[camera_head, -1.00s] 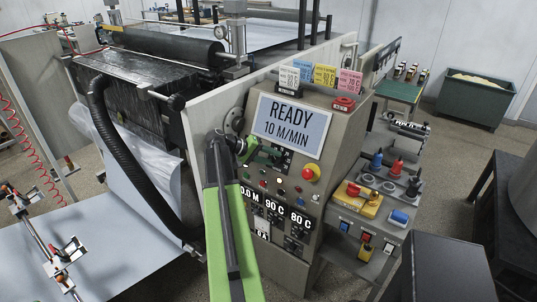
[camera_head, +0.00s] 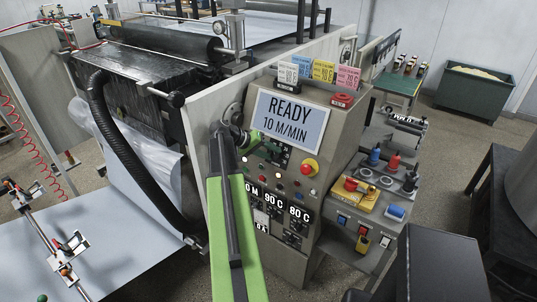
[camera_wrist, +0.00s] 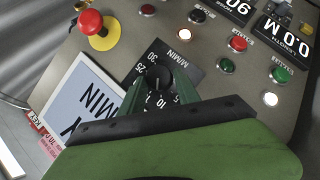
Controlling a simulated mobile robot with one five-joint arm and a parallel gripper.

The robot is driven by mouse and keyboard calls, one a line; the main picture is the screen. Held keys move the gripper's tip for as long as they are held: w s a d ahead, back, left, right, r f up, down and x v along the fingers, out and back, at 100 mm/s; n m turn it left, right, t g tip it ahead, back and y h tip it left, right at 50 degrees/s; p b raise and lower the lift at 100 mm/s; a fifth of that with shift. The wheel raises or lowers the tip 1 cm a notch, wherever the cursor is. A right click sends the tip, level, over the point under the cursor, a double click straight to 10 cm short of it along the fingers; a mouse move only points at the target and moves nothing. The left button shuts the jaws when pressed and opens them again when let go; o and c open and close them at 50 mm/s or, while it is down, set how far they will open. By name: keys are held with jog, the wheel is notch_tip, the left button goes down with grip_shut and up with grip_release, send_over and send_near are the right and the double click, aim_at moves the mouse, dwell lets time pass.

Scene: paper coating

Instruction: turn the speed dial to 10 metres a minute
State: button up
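The speed dial (camera_wrist: 163,74) is a black round knob on a black plate marked M/MIN, with numbers including 5, 10, 25 and 30 around it. A thin light mark shows on the knob; its exact setting is hard to read. My gripper (camera_wrist: 158,88) has its dark green fingers apart, one on each side of the knob's near edge; I cannot tell whether they touch it. In the head view my gripper (camera_head: 249,140) is at the dial plate (camera_head: 270,150), partly covering it. The display (camera_head: 289,121) above reads READY, 10 M/MIN.
A red mushroom button (camera_head: 309,167) sits right of the dial, and small buttons and lamps lie below. Readouts (camera_head: 273,199) show 90 C and 80 C. A side shelf with a yellow switch box (camera_head: 354,196) juts out right. The roller machine stands left.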

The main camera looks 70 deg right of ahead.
jog(key=o, duration=0.4)
jog(key=shift+d+f, duration=0.1)
jog(key=shift+f, duration=0.05)
jog(key=shift+w+r+p, duration=0.15)
jog(key=shift+r+p, duration=0.15)
jog(key=p+v, duration=1)
jog(key=v, duration=0.7)
